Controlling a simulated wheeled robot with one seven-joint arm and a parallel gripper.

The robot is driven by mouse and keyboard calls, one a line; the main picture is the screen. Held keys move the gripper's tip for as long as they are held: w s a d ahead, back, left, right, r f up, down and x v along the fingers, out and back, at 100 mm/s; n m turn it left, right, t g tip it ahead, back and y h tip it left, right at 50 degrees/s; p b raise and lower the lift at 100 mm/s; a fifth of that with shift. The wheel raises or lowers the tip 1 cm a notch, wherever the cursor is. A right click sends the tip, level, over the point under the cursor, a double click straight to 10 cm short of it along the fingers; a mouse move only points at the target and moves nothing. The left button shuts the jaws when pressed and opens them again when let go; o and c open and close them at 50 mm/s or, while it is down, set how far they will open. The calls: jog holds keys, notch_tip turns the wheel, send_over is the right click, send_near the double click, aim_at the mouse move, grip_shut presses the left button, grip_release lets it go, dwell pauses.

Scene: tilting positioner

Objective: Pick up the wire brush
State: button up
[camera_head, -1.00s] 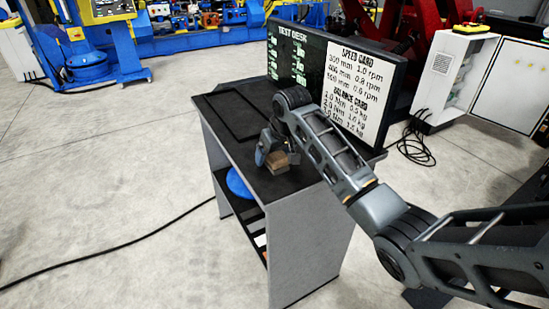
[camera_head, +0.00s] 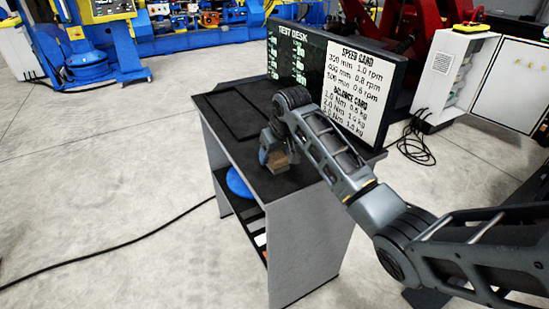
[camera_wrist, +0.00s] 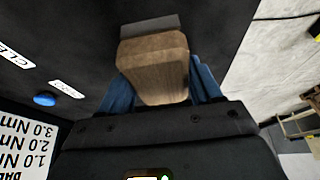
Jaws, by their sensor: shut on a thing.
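The wire brush shows in the wrist view as a brown wooden block (camera_wrist: 155,62) with a grey strip (camera_wrist: 150,26) along its far side. My gripper (camera_wrist: 155,90) has a blue finger on each side of the wooden block and is shut on it. In the head view the brush (camera_head: 280,166) is a small brown piece at my gripper (camera_head: 272,154), over the dark desk top. The fingers and wrist partly hide it, and I cannot tell whether it touches the desk.
The test desk (camera_head: 222,132) has a dark top with a raised rectangular outline at its far left. An upright sign board (camera_head: 335,75) stands along its back edge. A blue round thing (camera_head: 238,183) lies on the shelf below. A black cable (camera_head: 110,247) crosses the floor.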

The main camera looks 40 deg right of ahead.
jog(key=shift+r, duration=0.2)
jog(key=shift+w+r+b, duration=0.1)
jog(key=shift+r+b, duration=0.2)
jog(key=shift+r, duration=0.05)
jog(key=r, duration=0.2)
jog(key=s+d+r, duration=0.1)
jog(key=r, duration=0.1)
jog(key=shift+b, duration=0.35)
jog(key=s+d+r+b, duration=0.1)
jog(key=s+d+r, duration=0.5)
jog(key=s+d, duration=0.1)
jog(key=shift+s+r, duration=0.25)
jog(key=shift+s, duration=0.1)
